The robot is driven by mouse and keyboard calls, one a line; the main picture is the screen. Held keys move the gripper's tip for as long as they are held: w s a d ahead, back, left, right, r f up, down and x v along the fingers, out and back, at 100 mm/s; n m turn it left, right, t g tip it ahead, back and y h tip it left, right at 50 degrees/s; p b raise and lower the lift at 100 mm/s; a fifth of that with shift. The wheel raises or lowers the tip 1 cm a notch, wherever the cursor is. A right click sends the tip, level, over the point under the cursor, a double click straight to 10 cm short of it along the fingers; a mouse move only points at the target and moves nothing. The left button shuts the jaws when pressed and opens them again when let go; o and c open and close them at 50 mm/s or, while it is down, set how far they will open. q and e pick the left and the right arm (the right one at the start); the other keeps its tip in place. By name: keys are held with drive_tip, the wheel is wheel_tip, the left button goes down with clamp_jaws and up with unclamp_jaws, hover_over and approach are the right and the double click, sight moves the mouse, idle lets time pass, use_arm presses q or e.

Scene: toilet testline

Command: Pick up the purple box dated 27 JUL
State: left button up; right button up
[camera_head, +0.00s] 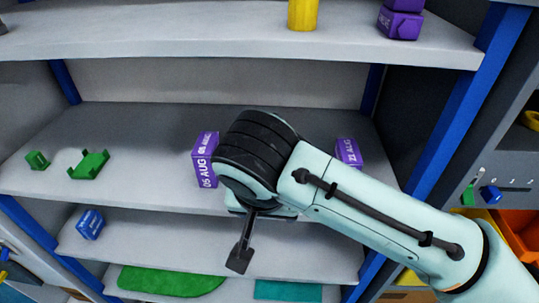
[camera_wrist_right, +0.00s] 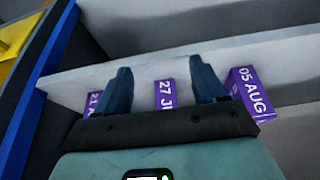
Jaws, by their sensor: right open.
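The purple box dated 27 JUL (camera_wrist_right: 165,94) shows in the right wrist view on a shelf, between the two dark fingers of my right gripper (camera_wrist_right: 163,82). The fingers are apart, and I cannot tell how far the box lies beyond their tips. In the head view my right arm hides this box; part of my right gripper (camera_head: 240,257) shows below the wrist, in front of the shelf edge. A purple 05 AUG box (camera_head: 205,160) stands left of my wrist and also shows in the right wrist view (camera_wrist_right: 249,93). My left gripper is out of view.
Another purple box, seemingly 21 AUG (camera_head: 348,153), stands right of my wrist; it also shows in the right wrist view (camera_wrist_right: 92,104). Purple boxes (camera_head: 401,22) and a yellow object (camera_head: 303,14) are on the shelf above. Green pieces (camera_head: 89,164) lie left; a blue box (camera_head: 90,224) is below.

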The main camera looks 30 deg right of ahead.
drive_tip(key=w+d, duration=0.1)
drive_tip(key=w, duration=0.1)
drive_tip(key=w+d+p, duration=0.1)
drive_tip(key=w+d, duration=0.2)
drive_tip(key=w, duration=0.1)
drive_tip(key=shift+d+r, duration=0.1)
drive_tip(key=shift+d, duration=0.1)
drive_tip(key=w+d, duration=0.1)
drive_tip(key=w+d+p, duration=0.1)
drive_tip(key=w, duration=0.1)
drive_tip(key=shift+w+d, duration=0.1)
drive_tip(key=shift+w+f, duration=0.25)
drive_tip(key=shift+f, duration=0.25)
drive_tip(key=shift+w+f, duration=0.15)
drive_tip(key=shift+f, duration=0.05)
drive_tip(key=shift+s+r, duration=0.1)
drive_tip(key=shift+s, duration=0.35)
drive_tip(key=c, duration=0.4)
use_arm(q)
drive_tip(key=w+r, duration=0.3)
use_arm(e)
drive_tip(key=shift+w, duration=0.2)
drive_tip(key=c, duration=0.7)
